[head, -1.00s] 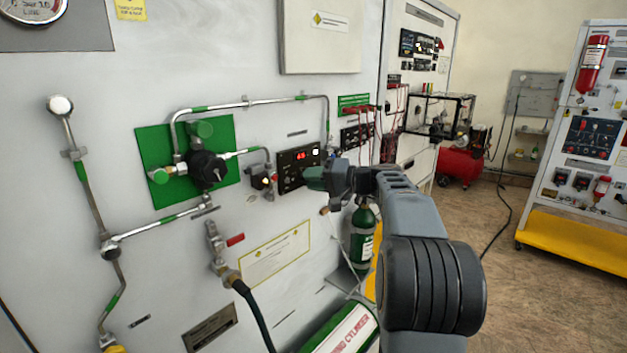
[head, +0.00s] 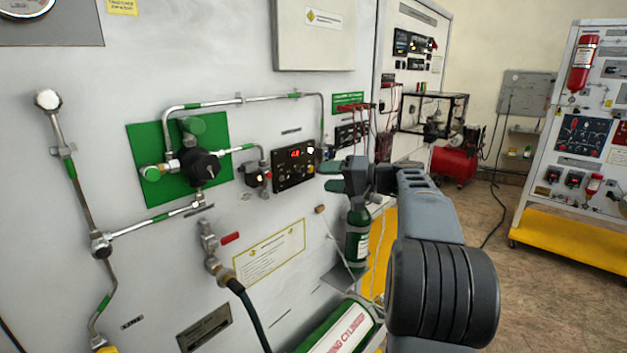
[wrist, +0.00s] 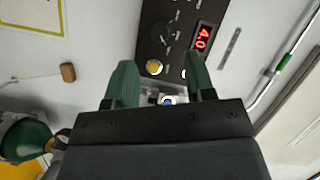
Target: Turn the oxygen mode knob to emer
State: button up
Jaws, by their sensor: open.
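A black control panel (head: 293,166) with a red lit display is on the pale wall. It also shows in the wrist view (wrist: 172,35), where the display (wrist: 202,39) reads 4.0. A dark round knob (wrist: 161,35) with a pointer mark sits beside the display; I cannot read its labels. My gripper (head: 331,177) is just right of the panel in the head view. In the wrist view, its green fingers (wrist: 160,66) are spread apart with nothing held, at the panel's near end and short of the knob. A yellow round control (wrist: 154,67) shows between the fingertips.
A green plate (head: 140,190) with a black regulator and metal pipes is left of the panel. A green cylinder (head: 357,240) stands below my gripper, and a hose (head: 252,318) hangs from the wall. Open floor lies to the right.

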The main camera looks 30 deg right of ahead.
jog(key=v, duration=0.8)
dwell(0.4)
notch_tip(320, 180, down, 15)
jog(key=s+a+m+g+h, duration=0.2)
jog(key=m+g+h, duration=0.3)
jog(key=h, duration=0.1)
jog(key=s+a+f+n+g+h+p, duration=0.1)
jog(key=s+a+n, duration=0.4)
jog(key=a, duration=0.5)
jog(key=s+a+f+n+g+h+p, duration=0.2)
jog(key=s+a+n+h+p, duration=0.2)
jog(key=s+a, duration=0.5)
jog(key=shift+s+a+f+n+h, duration=0.3)
jog(key=shift+a+f+n, duration=0.15)
jog(key=shift+a, duration=0.25)
